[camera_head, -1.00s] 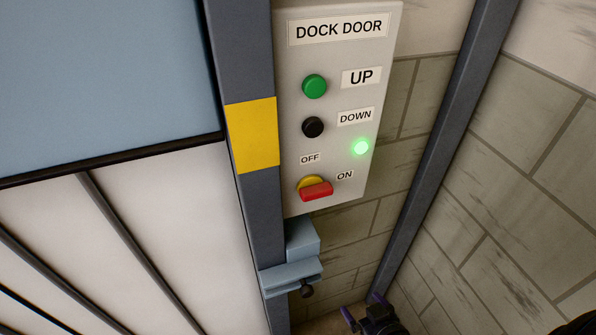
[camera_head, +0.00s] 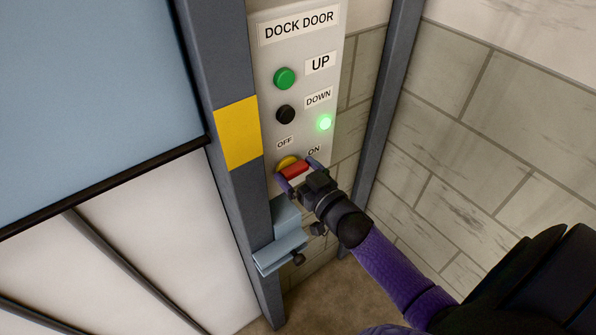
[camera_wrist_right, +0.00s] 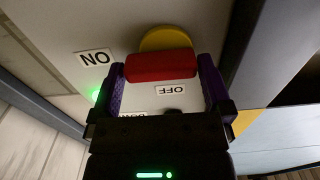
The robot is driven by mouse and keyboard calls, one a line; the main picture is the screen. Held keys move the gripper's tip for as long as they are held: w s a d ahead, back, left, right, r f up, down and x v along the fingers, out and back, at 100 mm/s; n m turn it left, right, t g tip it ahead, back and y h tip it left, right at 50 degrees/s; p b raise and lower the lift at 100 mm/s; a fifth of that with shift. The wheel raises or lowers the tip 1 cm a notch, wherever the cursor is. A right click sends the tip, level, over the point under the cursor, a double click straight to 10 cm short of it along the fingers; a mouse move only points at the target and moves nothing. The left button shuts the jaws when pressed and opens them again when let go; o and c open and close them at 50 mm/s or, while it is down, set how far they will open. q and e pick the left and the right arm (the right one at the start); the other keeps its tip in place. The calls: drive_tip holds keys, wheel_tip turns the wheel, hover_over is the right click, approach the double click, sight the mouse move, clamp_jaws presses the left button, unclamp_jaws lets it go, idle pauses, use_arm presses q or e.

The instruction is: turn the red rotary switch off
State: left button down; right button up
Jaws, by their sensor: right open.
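The red rotary switch (camera_head: 294,171) sits on a yellow round base (camera_head: 287,161) low on the grey DOCK DOOR panel (camera_head: 268,102). Its red handle points toward the ON label (camera_head: 314,151); the OFF label (camera_head: 285,143) is above it. My right gripper (camera_head: 300,174) is open at the switch, its purple fingers on either side of the red handle. In the right wrist view the red handle (camera_wrist_right: 160,66) lies between the two fingertips; I cannot tell whether they touch it. My left gripper is out of view.
A green UP button (camera_head: 285,78), a black DOWN button (camera_head: 285,114) and a lit green lamp (camera_head: 325,123) are above the switch. A blue-grey bracket (camera_head: 280,245) with a dark knob juts out below the panel. Block wall stands right.

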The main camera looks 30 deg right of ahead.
drive_tip(key=shift+w, duration=0.1)
drive_tip(key=c, duration=0.9)
drive_tip(key=shift+n, duration=0.4)
drive_tip(key=n, duration=0.3)
drive_tip(key=shift+a+r, duration=0.1)
drive_tip(key=shift+a, duration=0.05)
drive_tip(key=n, duration=0.4)
drive_tip(key=shift+a+n, duration=0.1)
drive_tip(key=shift+n, duration=0.2)
drive_tip(key=n, duration=0.4)
drive_tip(key=shift+a+n, duration=0.15)
drive_tip(key=shift+n, duration=0.15)
drive_tip(key=n+b, duration=0.1)
drive_tip(key=n, duration=0.3)
drive_tip(key=shift+a+n, duration=0.15)
drive_tip(key=shift+n, duration=0.55)
